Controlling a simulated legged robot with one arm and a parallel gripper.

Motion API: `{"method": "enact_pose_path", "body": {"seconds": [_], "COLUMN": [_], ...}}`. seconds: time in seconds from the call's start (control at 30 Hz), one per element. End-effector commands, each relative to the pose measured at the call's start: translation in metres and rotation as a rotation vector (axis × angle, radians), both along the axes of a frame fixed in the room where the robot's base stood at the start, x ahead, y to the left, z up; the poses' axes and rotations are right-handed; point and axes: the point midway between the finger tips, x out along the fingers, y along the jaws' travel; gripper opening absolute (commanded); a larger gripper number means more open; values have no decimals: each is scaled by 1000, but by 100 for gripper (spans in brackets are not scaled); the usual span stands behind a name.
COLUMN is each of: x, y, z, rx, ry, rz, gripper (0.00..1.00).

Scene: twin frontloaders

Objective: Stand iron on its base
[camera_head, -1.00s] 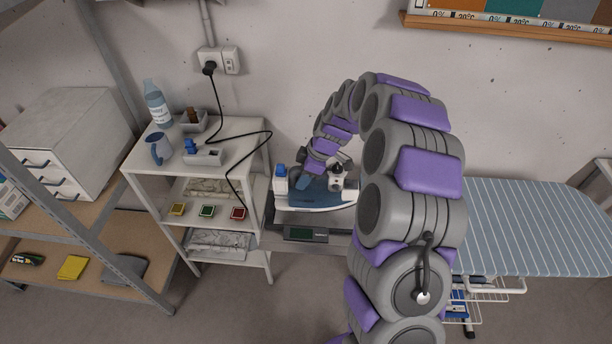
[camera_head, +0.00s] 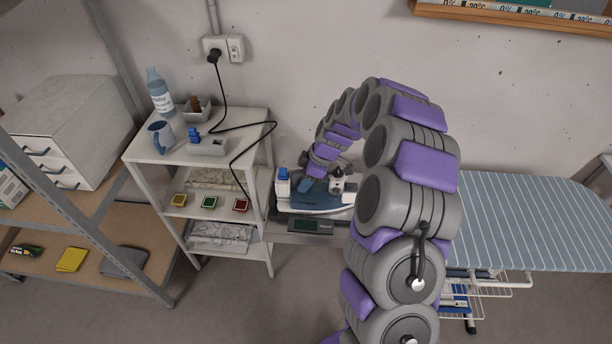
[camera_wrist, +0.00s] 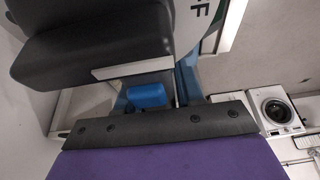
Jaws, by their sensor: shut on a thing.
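The iron (camera_head: 310,204), white and blue, is in the middle of the head view, partly hidden behind my arm. It looks roughly level, low over or on a grey stand with a dark green display (camera_head: 305,225); I cannot tell whether it touches. My gripper (camera_head: 314,184) reaches down from above and is shut on the iron, though the fingertips are mostly hidden. In the wrist view, a large dark part and a small blue part (camera_wrist: 148,95) sit close by the gripper; what they belong to is unclear.
A black cord (camera_head: 221,95) hangs from the wall socket. A striped ironing board (camera_head: 530,225) lies right, its surface clear. A washing machine (camera_wrist: 277,110) shows in the wrist view.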

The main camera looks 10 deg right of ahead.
Motion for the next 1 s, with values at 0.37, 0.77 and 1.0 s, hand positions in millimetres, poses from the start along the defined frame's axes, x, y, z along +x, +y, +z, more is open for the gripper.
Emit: {"method": "enact_pose_path", "body": {"seconds": [0.37, 0.77, 1.0], "x": [1, 1, 0], "y": [-1, 0, -4], "z": [0, -1, 10], "rx": [0, 1, 2], "ry": [-2, 0, -1], "rz": [-1, 0, 0], "gripper": [43, 66, 66]}}
